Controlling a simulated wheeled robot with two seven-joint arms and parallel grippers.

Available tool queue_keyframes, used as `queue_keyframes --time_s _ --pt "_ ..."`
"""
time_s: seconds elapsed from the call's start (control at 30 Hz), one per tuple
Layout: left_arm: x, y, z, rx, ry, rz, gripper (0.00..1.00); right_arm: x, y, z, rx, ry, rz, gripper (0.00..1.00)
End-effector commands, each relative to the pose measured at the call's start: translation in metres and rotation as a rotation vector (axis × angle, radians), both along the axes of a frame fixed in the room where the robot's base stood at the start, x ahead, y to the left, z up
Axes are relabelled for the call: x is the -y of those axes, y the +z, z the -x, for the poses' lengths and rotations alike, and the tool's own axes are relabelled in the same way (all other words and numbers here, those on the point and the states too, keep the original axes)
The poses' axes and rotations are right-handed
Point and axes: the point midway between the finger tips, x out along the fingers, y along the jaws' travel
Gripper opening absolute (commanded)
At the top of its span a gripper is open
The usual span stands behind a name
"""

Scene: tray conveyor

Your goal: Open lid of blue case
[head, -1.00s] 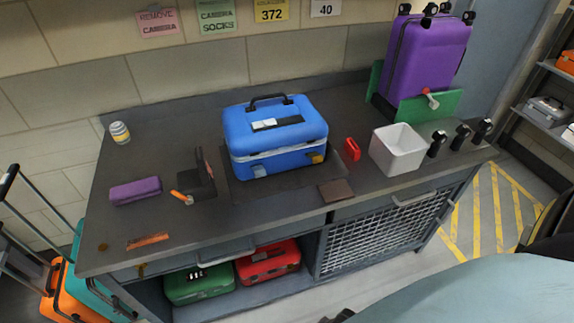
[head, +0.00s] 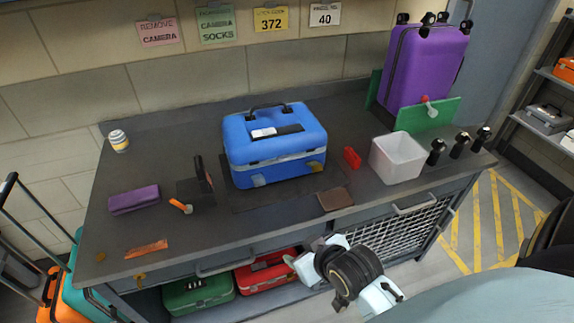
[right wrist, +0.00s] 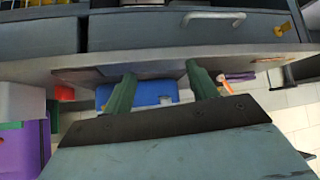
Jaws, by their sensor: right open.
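The blue case (head: 277,150) stands upright on a dark mat in the middle of the workbench, its lid shut. It has a black carry handle on top, a white label, a pale seam, a grey latch and a yellowish latch on the front. In the right wrist view the blue case (right wrist: 150,93) is partly hidden, seen between the fingers. My right gripper (head: 298,264) is in front of the bench, lower than and apart from the case. In the right wrist view its two green fingers (right wrist: 161,72) are spread and empty. My left gripper is not in view.
The workbench (head: 235,233) also carries a white bin (head: 397,160), a red block (head: 352,158), a brown flat piece (head: 335,199), a black stand (head: 197,190) and a purple pouch (head: 134,199). A drawer handle (head: 414,205) juts from the bench front.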

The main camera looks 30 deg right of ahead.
Motion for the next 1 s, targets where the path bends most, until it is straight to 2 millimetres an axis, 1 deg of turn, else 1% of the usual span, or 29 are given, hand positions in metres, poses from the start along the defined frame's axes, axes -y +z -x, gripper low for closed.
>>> queue_keyframes --time_s 0.03,0.17,0.3,0.4,0.5,0.6,0.77,0.87,1.0 --pt "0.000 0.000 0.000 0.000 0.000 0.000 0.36 0.004 0.002 -0.011 0.053 -0.016 -0.003 0.58" --pt "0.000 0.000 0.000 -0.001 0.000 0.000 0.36 0.017 0.008 -0.041 0.208 -0.059 -0.005 0.58" --pt "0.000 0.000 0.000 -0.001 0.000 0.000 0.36 0.036 0.017 -0.072 0.421 -0.123 0.001 0.58" --pt "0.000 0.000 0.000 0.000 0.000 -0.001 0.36 0.049 0.024 -0.087 0.563 -0.169 0.011 0.58" --pt "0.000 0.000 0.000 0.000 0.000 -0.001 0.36 0.058 0.031 -0.094 0.674 -0.204 0.023 0.58" --pt "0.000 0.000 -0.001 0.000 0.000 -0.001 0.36 0.064 0.036 -0.097 0.748 -0.228 0.034 0.58" --pt "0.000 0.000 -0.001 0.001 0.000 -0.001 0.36 0.069 0.040 -0.102 0.800 -0.244 0.042 0.58" --pt "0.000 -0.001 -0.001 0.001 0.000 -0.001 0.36 0.071 0.041 -0.111 0.806 -0.244 0.044 0.58" --pt "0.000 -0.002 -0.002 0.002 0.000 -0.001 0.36 0.077 0.041 -0.134 0.805 -0.244 0.043 0.58"
